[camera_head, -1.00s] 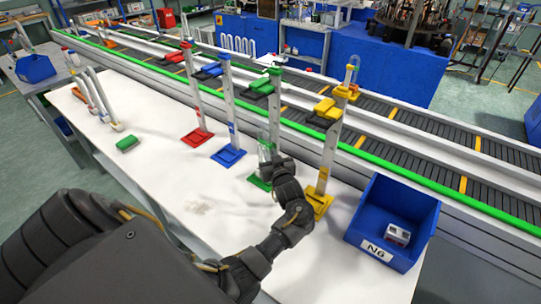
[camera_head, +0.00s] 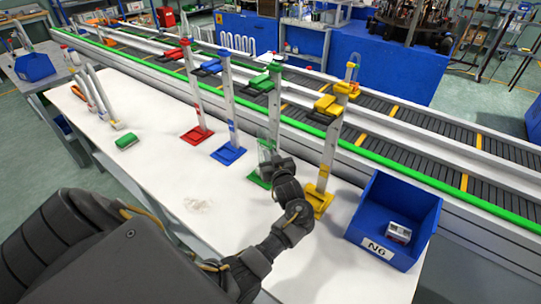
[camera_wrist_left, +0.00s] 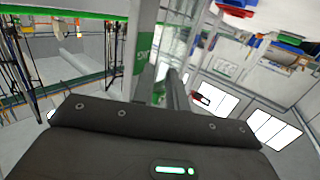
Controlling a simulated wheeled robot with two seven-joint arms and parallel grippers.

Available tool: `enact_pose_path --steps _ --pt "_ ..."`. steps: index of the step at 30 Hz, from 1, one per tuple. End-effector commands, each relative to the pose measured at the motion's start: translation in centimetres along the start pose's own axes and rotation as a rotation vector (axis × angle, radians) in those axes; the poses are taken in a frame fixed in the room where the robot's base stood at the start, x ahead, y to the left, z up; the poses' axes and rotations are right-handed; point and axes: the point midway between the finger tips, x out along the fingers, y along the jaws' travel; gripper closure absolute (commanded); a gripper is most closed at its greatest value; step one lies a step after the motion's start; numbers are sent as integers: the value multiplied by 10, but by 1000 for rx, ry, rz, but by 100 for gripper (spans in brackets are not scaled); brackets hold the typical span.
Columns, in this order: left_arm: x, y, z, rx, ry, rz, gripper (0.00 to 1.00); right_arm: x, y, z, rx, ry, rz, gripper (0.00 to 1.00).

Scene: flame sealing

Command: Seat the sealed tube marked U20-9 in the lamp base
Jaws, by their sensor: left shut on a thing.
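My left gripper (camera_head: 270,168) is low beside the post of the green stand (camera_head: 274,108), shut on a clear glass tube (camera_head: 264,146) that stands roughly upright. The jaws are mostly hidden by my wrist. No U20-9 mark can be read. A small white-and-grey block (camera_head: 398,232) lies in the blue N6 bin (camera_head: 372,203); I cannot tell whether it is the lamp base. My right gripper is not in view.
Red (camera_head: 196,136), blue (camera_head: 229,154) and yellow (camera_head: 319,202) stands share the white table (camera_head: 170,185). A clear tube (camera_head: 352,70) tops the yellow one. A conveyor (camera_head: 420,141) runs behind.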

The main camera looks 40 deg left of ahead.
Motion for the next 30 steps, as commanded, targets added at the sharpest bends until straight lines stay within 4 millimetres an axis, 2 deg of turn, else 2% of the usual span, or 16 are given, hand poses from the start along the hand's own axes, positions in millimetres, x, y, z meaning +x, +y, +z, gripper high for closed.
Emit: enact_pose_path --steps 13,14,19,30 --pt "0 0 3 0 0 0 100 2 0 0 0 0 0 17" --pt "0 0 3 0 0 0 81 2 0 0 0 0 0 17" --pt "0 0 3 0 0 0 60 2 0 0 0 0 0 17" --pt "-5 2 3 0 -2 1 60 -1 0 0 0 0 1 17"
